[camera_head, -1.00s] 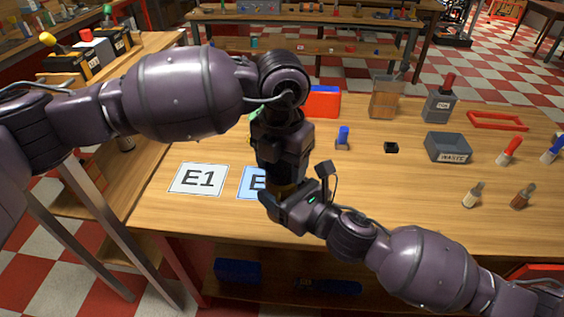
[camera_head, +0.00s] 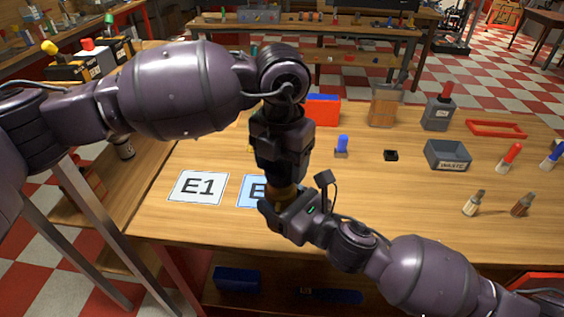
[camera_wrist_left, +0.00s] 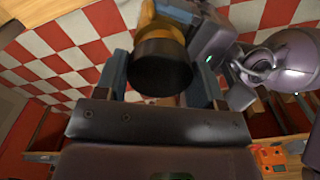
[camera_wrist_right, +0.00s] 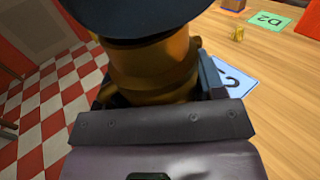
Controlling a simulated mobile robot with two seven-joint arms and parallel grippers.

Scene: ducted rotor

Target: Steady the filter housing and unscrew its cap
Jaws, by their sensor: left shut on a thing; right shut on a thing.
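The filter housing has an amber body and a dark round cap. In the head view a little of the amber body (camera_head: 283,192) shows between my two grippers. My left gripper (camera_head: 281,184) points down from above and is shut on the cap (camera_wrist_left: 162,68), seen between its fingers in the left wrist view. My right gripper (camera_head: 277,208) comes from the lower right and is shut around the amber body (camera_wrist_right: 152,68), below the cap. In the head view the cap is hidden by my left gripper.
A white E1 card (camera_head: 198,187) lies to the left, and a partly covered blue card (camera_head: 252,190) lies behind the grippers. A grey waste bin (camera_head: 447,155), small bottles (camera_head: 474,203) and a red frame (camera_head: 495,128) stand to the right. The table's front edge is close.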

